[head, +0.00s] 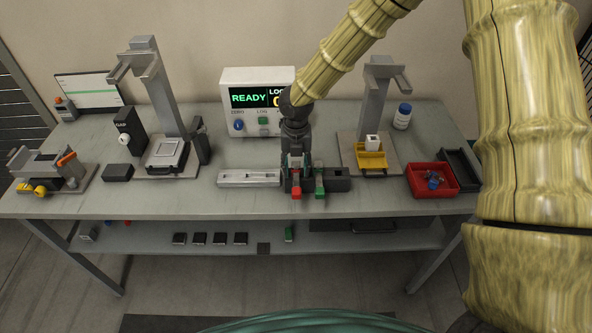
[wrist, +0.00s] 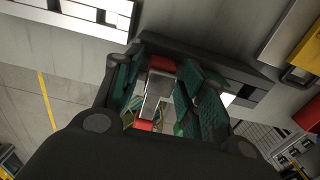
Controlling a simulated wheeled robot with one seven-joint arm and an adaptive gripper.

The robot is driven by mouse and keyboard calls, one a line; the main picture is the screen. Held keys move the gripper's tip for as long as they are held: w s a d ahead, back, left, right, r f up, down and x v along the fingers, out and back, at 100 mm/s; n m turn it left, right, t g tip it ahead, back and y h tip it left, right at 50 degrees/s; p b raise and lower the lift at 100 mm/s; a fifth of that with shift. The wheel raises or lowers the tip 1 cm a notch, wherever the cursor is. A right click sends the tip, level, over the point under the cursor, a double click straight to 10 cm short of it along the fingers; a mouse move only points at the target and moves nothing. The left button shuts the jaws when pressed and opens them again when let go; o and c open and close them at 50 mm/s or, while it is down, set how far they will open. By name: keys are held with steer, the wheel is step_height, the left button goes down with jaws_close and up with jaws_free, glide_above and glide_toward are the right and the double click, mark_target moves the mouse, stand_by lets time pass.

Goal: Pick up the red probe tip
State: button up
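The red probe tip (head: 297,192) is at the dark rack (head: 340,179) in the middle of the table, its red end towards the front. In the wrist view the probe tip (wrist: 161,65) shows red ends and a silver middle. My gripper (head: 297,166) points down over the rack. In the wrist view my gripper's teal-padded fingers (wrist: 163,88) stand apart on either side of the probe tip, with narrow gaps showing; contact is not clear. A green probe tip (head: 320,189) sits just right of the red one, close to my right finger.
A light grey block (head: 248,178) lies left of the rack. A yellow tray (head: 371,158) on a stand and a red bin (head: 432,180) are to the right. A READY display box (head: 240,78) stands behind. The table's front edge is close to the rack.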

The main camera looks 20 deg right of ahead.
steer(key=c, duration=0.7)
steer(key=shift+r, duration=0.15)
